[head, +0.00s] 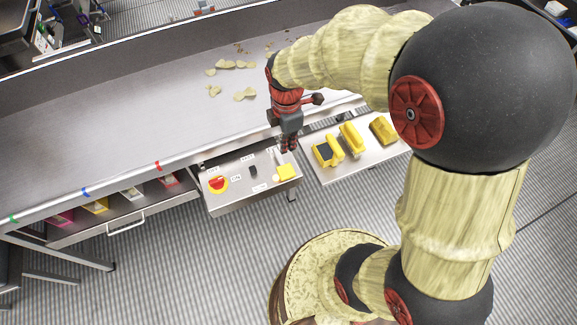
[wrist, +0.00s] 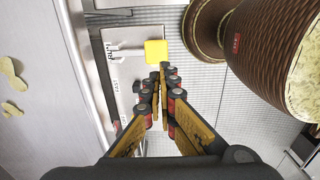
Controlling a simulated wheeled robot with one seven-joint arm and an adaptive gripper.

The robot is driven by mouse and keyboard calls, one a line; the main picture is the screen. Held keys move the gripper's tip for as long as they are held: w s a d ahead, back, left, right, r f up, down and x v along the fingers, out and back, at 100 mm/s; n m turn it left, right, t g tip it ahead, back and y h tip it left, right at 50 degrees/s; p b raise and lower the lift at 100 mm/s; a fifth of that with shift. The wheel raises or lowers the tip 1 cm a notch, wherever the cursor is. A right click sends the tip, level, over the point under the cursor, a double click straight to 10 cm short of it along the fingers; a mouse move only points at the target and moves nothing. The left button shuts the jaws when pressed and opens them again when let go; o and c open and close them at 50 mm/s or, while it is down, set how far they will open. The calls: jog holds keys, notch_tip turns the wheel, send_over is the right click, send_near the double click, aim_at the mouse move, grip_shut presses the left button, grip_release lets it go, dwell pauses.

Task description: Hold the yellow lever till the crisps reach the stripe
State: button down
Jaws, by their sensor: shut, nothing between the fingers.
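The yellow lever (head: 287,172) is a square yellow handle at the right end of a grey control panel (head: 235,198). In the wrist view the lever (wrist: 156,50) sits on a pale stem just beyond my fingertips. My gripper (head: 289,148) is shut and empty, pointing down close to the lever; I cannot tell whether they touch. Its closed fingers (wrist: 163,78) also show in the wrist view. Pale crisps (head: 245,94) lie scattered on the grey belt (head: 130,120). Green (head: 13,217), blue (head: 85,190) and red (head: 157,165) stripes mark the belt's near edge, left of the crisps.
Coloured boxes (head: 97,205) sit on a shelf below the belt. The belt left of the crisps is clear.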

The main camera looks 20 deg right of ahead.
jog(key=b, duration=0.4)
send_near(288, 175)
jog(key=f, duration=0.4)
jog(key=w+f, duration=0.1)
jog(key=f, duration=0.1)
jog(key=shift+f, duration=0.45)
jog(key=shift+s, duration=0.1)
jog(key=shift+s+f, duration=0.2)
jog(key=shift+f, duration=0.5)
jog(key=shift+s+f, duration=0.2)
jog(key=shift+f, duration=0.45)
dwell(4.8)
